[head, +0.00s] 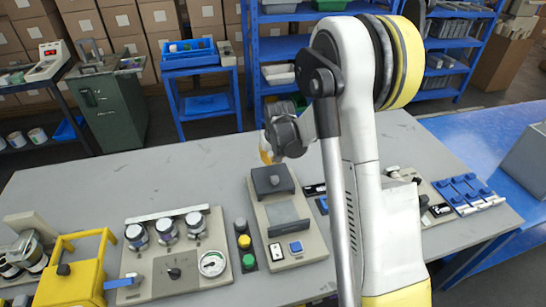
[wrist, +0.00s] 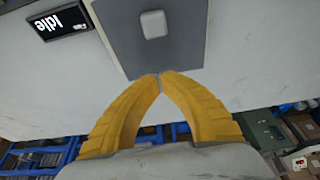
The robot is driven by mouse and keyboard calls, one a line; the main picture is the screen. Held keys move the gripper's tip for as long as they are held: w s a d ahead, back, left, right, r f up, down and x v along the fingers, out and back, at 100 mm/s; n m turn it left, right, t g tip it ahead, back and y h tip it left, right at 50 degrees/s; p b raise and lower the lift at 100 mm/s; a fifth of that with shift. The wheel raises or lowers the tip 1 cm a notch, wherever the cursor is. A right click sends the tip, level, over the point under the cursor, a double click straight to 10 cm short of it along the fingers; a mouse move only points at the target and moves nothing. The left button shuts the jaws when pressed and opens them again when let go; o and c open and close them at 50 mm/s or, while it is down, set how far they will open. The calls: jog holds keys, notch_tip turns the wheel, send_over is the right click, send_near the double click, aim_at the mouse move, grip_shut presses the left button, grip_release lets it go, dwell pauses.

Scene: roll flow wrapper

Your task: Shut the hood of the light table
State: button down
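The light table (head: 292,232) is a beige unit in the middle of the workbench. Its dark grey hood (head: 272,181), with a knob on top, sits at the far end. A grey plate (head: 285,213) lies uncovered in front of the hood. In the wrist view, a dark panel that looks like the hood (wrist: 185,50) carries a pale square knob (wrist: 153,24). My gripper (head: 266,158) is just behind the hood. Its yellow fingertips (wrist: 159,76) meet at the panel's edge with nothing between them. I cannot tell whether they touch it.
A black display reading "Idle" (wrist: 60,20) is beside the panel in the wrist view. A button post (head: 244,243) and a gauge panel (head: 172,262) stand left of the light table. A yellow frame (head: 72,285) is at the front left. Blue-clip equipment (head: 465,192) is to the right.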

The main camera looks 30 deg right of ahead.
aim_at(275, 170)
jog(key=shift+x, duration=1.15)
jog(key=s, duration=0.2)
jog(key=s+b, duration=0.1)
jog(key=s, duration=0.1)
jog(key=shift+a+r, duration=0.3)
jog(key=shift+a, duration=0.1)
jog(key=shift+s, duration=0.15)
jog(key=s+a, duration=0.1)
jog(key=s, duration=0.3)
jog(key=s+b, duration=0.1)
jog(key=s, duration=0.3)
jog(key=s+a, duration=0.1)
jog(key=s, duration=0.3)
jog(key=shift+s+a, duration=0.35)
jog(key=shift+s, duration=0.05)
jog(key=v, duration=1.2)
